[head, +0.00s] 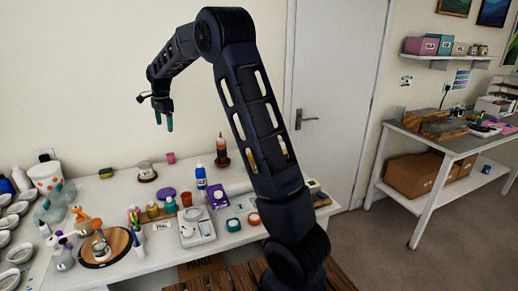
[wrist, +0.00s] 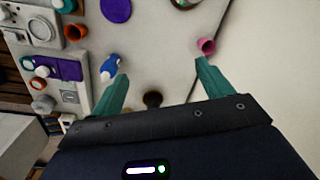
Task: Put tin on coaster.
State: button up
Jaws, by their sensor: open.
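A small silvery round thing that looks like the tin (head: 146,167) stands upright on a dark brown round base that looks like the coaster (head: 148,178), near the wall on the white table. In the wrist view only a sliver of them shows at the top edge. My gripper (head: 163,120) is open and empty, high above the table. In the wrist view its two green fingers (wrist: 162,70) are spread apart with bare tabletop between them.
A pink cup (head: 170,158) stands close by on the right. A brown bottle (head: 222,152) and a blue-capped bottle (head: 201,177) stand farther right. A purple disc (head: 166,193) and several pots lie in front. Bare tabletop (head: 110,192) shows to the left.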

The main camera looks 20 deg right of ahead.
jog(key=s+d+r+n+t, duration=0.1)
jog(key=s+d+r+n, duration=0.3)
jog(key=s+d, duration=0.5)
jog(key=s+d+r+n+t, duration=0.1)
jog(key=s+d+r+n, duration=0.1)
jog(key=s+d+r, duration=0.7)
jog(key=s+d+f+n, duration=0.2)
jog(key=s+f, duration=0.1)
jog(key=s, duration=0.6)
jog(key=s+d+f+n+t, duration=0.1)
jog(key=s+d+f+n, duration=0.1)
jog(key=s, duration=0.7)
jog(key=s+d+f+n, duration=0.2)
jog(key=s+d+f, duration=0.2)
jog(key=s, duration=0.5)
jog(key=shift+f+n+t+h, duration=0.25)
jog(key=shift+n+t+h, duration=0.05)
jog(key=shift+n+t, duration=0.1)
